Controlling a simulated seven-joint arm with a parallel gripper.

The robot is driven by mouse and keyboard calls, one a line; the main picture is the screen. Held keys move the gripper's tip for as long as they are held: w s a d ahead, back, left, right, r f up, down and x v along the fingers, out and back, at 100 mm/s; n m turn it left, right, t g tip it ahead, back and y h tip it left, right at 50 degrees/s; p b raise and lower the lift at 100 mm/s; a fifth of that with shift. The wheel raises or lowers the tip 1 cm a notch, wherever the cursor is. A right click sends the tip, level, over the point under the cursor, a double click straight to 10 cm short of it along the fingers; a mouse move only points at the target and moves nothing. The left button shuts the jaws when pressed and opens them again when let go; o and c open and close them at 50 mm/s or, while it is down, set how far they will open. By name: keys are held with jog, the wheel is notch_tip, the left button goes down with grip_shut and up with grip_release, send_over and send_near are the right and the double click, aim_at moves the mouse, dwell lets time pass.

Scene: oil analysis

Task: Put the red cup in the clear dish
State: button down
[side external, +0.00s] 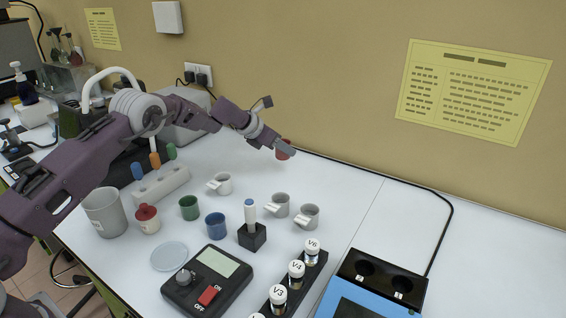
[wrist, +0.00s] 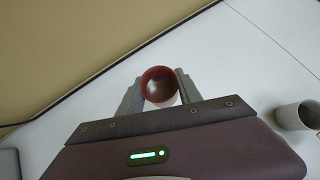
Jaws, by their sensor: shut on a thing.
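The red cup (wrist: 160,84) is between the two fingers of my gripper (wrist: 158,98) in the wrist view, with its open mouth facing the camera. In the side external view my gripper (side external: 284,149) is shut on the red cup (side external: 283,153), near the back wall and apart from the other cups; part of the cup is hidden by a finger. The clear dish (side external: 169,256) is a pale round dish lying flat at the front left of the table, left of the black scale. It looks empty.
White cups (side external: 278,204), a green cup (side external: 189,207) and a blue cup (side external: 215,225) stand mid-table. The right back table is clear.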

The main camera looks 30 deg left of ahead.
notch_tip(320, 180, up, 4)
jog(key=shift+f, duration=0.15)
notch_tip(320, 180, up, 5)
jog(key=s+a+f+m+g+h, duration=0.1)
jog(key=s+a+f+m+h, duration=0.1)
jog(key=s+a, duration=0.65)
notch_tip(320, 180, up, 2)
jog(key=r+m+g+h, duration=0.1)
jog(key=m+g+h, duration=0.2)
jog(key=m+g, duration=0.35)
send_over(169, 256)
jog(key=m+t, duration=0.1)
jog(key=t, duration=0.1)
notch_tip(169, 256, down, 16)
jog(key=shift+d+r, duration=0.1)
jog(key=shift+r, duration=0.1)
